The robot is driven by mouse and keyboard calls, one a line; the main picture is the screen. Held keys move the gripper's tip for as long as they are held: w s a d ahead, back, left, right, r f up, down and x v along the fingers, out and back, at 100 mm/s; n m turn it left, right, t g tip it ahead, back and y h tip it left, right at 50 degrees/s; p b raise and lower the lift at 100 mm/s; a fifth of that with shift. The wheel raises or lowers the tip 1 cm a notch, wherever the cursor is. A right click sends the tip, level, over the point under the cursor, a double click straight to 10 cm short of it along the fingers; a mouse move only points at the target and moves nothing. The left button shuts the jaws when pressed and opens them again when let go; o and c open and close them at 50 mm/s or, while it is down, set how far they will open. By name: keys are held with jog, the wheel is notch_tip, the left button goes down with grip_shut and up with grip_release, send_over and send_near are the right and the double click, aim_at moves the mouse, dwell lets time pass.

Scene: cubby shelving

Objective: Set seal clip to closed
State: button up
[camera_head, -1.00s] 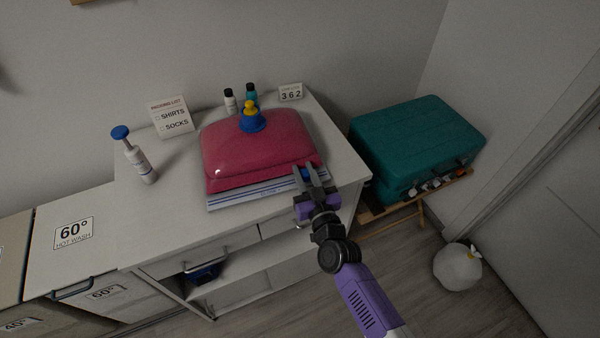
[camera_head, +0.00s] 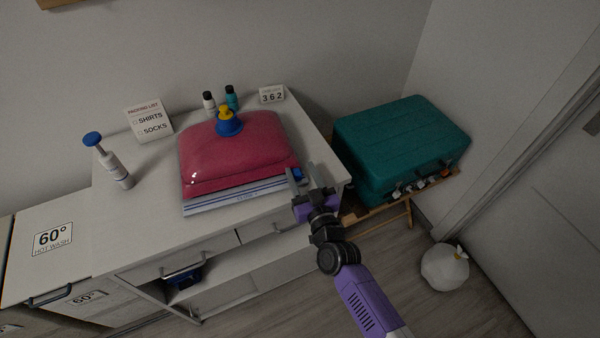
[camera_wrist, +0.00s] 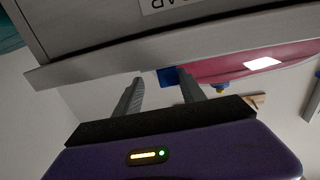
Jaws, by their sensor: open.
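The red vacuum-style bag (camera_head: 235,158) lies puffed up on the white counter, with a clear, blue-striped seal strip (camera_head: 235,198) along its front edge. The small blue seal clip (camera_head: 297,174) shows at the strip's right end. My gripper (camera_head: 300,168) is open there, its fingers pointing at the bag's right front corner, and the clip shows between the fingertips. In the wrist view the clip (camera_wrist: 168,77) appears between the open fingers, closer to the right finger (camera_wrist: 190,86). Whether a finger touches it, I cannot tell.
A blue and yellow valve piece (camera_head: 229,122) sits on the bag. A pump bottle (camera_head: 110,165), packing list card (camera_head: 148,120), small bottles (camera_head: 231,98) and number sign (camera_head: 272,95) stand around it. A teal suitcase (camera_head: 400,140) is at right; a white bag (camera_head: 445,270) lies on the floor.

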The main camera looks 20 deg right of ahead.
jog(key=shift+s+d, duration=0.35)
jog(key=shift+s, duration=0.1)
jog(key=shift+s+d, duration=0.1)
jog(key=shift+s, duration=0.25)
jog(key=s+a, duration=0.2)
jog(key=s, duration=0.4)
jog(key=shift+s+r+b, duration=0.2)
jog(key=shift+s+b, duration=0.05)
jog(key=shift+b, duration=0.05)
